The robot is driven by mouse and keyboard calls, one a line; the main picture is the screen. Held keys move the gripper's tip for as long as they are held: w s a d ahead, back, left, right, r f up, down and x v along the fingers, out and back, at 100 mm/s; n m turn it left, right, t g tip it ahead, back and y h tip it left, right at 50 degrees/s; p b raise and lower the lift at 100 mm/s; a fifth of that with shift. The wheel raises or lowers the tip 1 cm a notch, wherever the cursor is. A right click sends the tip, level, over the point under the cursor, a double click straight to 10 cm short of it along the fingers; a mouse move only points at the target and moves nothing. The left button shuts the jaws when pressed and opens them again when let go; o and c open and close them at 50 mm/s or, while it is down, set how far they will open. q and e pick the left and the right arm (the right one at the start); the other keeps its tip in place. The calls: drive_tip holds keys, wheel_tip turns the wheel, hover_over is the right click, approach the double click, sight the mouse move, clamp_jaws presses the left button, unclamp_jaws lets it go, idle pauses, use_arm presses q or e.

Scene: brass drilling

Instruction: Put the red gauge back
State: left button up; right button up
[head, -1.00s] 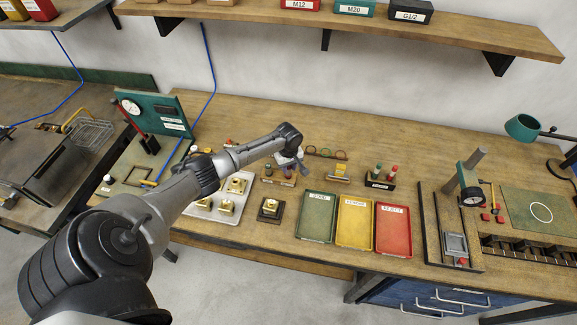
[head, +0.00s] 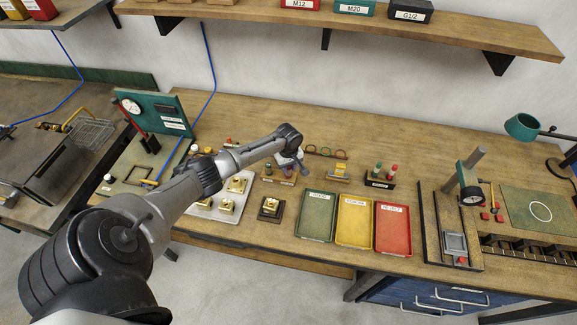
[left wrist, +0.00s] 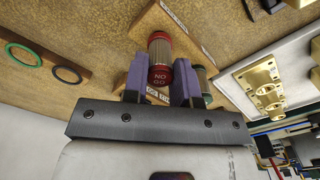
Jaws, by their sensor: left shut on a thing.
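The red gauge (left wrist: 160,60) has a red end marked NO GO and a ribbed, dull metal body. My left gripper (head: 301,168) is shut on it, with one finger on each side in the left wrist view. A wooden gauge block (head: 275,178) with pale labels is right by the gauge; the block also shows in the left wrist view (left wrist: 190,38). A green gauge (left wrist: 203,82) is beside my finger at the block, partly hidden. I cannot tell whether the red gauge sits in the block or is just above it. My right gripper is not in view.
A black rack (head: 380,184) with green and red gauges stands to the right. Green (head: 316,217), yellow (head: 354,222) and red (head: 393,230) trays lie in front. Left of them are a brass part on a dark base (head: 270,208) and a pale plate (head: 205,212) of brass parts.

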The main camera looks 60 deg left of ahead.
use_arm(q)
drive_tip(key=shift+f, duration=0.45)
idle(0.8)
idle(0.3)
drive_tip(key=o, duration=1.2)
drive_tip(key=shift+r+p, duration=0.15)
drive_tip(key=shift+p, duration=0.2)
wheel_tip(320, 180, up, 3)
drive_tip(key=p, duration=0.3)
drive_tip(key=shift+r+p, duration=0.1)
drive_tip(key=shift+p, duration=0.25)
drive_tip(key=shift+r+p, duration=1.8)
drive_tip(key=shift+p, duration=0.3)
